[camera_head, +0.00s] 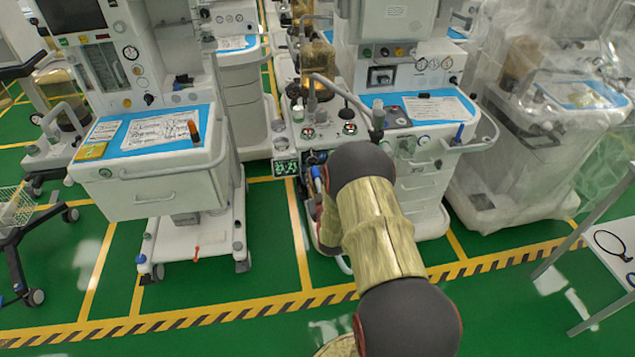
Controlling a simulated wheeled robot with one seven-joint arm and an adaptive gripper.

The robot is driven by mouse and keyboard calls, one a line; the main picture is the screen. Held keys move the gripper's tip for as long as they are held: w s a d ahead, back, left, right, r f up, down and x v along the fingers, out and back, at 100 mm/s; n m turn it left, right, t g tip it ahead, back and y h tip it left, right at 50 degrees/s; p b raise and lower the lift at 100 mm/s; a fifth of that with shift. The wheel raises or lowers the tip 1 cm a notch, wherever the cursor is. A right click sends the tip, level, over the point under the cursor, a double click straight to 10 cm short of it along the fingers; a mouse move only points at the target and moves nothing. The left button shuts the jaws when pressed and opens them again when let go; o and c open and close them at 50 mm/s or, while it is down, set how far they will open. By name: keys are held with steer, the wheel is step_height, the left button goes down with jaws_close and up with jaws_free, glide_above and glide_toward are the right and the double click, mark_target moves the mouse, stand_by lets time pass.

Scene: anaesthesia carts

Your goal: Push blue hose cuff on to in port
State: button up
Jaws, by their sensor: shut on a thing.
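My arm reaches in from the lower right and bends at a dark joint in front of the middle anaesthesia cart (420,190). The end of the arm is hidden behind my own links, so I cannot see my gripper or what its jaws hold. Small blue parts (317,180) show at the left side of that cart, just left of my arm; they may be a hose cuff and hose, but they are too small to tell. The in port cannot be made out.
A white cart (165,180) with a blue-edged top stands to the left. A plastic-covered cart (530,150) stands to the right. A white table (612,245) with a black ring is at the right edge. The green floor (250,270) in front is mostly clear, with striped yellow tape.

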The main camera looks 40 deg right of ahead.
mark_target(314, 168)
steer(key=shift+x, duration=0.85)
steer(key=shift+x, duration=1.35)
stand_by(0.9)
steer(key=o, duration=1)
steer(key=shift+o, duration=0.5)
steer(key=v, duration=1.2)
